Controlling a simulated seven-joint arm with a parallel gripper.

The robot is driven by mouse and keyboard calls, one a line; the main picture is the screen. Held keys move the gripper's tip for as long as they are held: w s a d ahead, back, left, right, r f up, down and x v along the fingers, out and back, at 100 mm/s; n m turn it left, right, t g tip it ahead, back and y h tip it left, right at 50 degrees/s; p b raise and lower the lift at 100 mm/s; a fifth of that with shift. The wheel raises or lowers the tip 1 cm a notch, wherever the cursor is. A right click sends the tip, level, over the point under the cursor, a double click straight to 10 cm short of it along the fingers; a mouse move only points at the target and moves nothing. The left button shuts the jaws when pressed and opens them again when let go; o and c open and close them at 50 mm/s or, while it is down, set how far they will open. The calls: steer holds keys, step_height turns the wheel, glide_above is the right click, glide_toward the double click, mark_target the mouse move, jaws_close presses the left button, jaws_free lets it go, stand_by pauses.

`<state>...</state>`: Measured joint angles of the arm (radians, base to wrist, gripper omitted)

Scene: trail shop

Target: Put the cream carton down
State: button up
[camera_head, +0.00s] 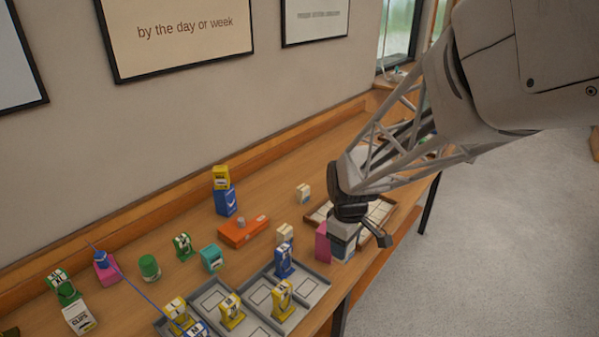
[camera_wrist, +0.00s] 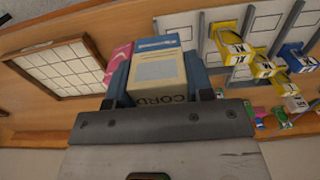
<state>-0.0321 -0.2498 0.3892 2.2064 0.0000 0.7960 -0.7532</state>
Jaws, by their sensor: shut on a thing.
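The cream carton (camera_wrist: 158,72), lettered "CORD" on its near face, sits between the two blue-looking fingers of my gripper (camera_wrist: 158,82) in the wrist view. My gripper is shut on it. In the head view my gripper (camera_head: 347,222) is low near the table's front edge, and a pale block beneath it is partly hidden by the dark jaws. A pink box (camera_head: 322,241) stands close on its left; it also shows left of the carton in the wrist view (camera_wrist: 119,56). I cannot tell whether the carton touches the table.
A grey compartment tray (camera_head: 257,316) with several blue and yellow items lies to the left. A wood-framed tray with white squares (camera_head: 319,214) lies behind my gripper. A small cream box (camera_head: 303,193) and an orange box (camera_head: 243,232) stand farther back, with bare table (camera_head: 272,192) between.

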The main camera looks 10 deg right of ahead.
steer(key=shift+w, duration=0.1)
steer(key=w, duration=0.5)
steer(key=w+f, duration=0.1)
steer(key=w, duration=0.9)
steer(key=shift+w+a+f, duration=0.25)
steer(key=shift+w, duration=0.15)
steer(key=shift+f, duration=1.75)
steer(key=o, duration=0.5)
steer(key=shift+f, duration=0.15)
steer(key=shift+c, duration=0.2)
steer(key=o, duration=0.5)
steer(key=shift+c, duration=0.2)
